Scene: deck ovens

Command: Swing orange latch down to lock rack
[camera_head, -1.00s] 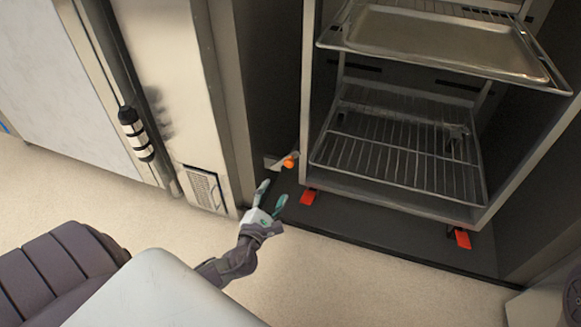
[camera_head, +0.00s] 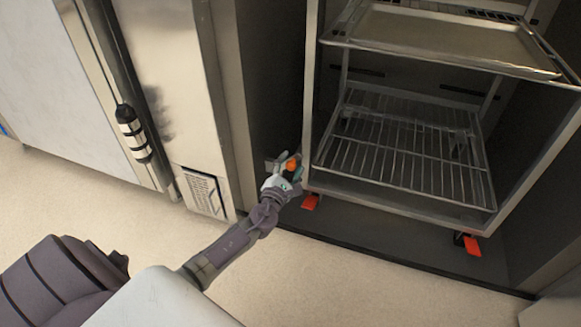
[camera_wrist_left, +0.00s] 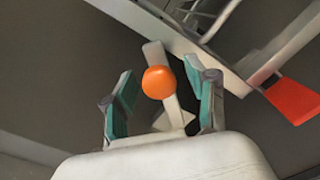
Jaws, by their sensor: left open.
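The orange latch knob (camera_head: 292,164) sits on a pale metal lever (camera_wrist_left: 156,54) low at the left side of the rack. The knob also shows in the left wrist view (camera_wrist_left: 158,82). My left gripper (camera_head: 285,172) is at the knob; its two teal-padded fingers (camera_wrist_left: 163,98) are apart, one on each side of the knob and lever. I see no clear contact between fingers and knob. The wire-shelved rack (camera_head: 310,110) stands inside the dark oven bay. In the head view my gripper partly hides the latch. My right gripper is not in view.
Orange-red caster pedals (camera_head: 310,202) and (camera_head: 472,245) stick out at the rack's base. A flat metal tray (camera_head: 455,40) lies on the upper rack level. The steel oven frame (camera_head: 228,100) stands left of the latch. Open floor (camera_head: 330,285) lies in front.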

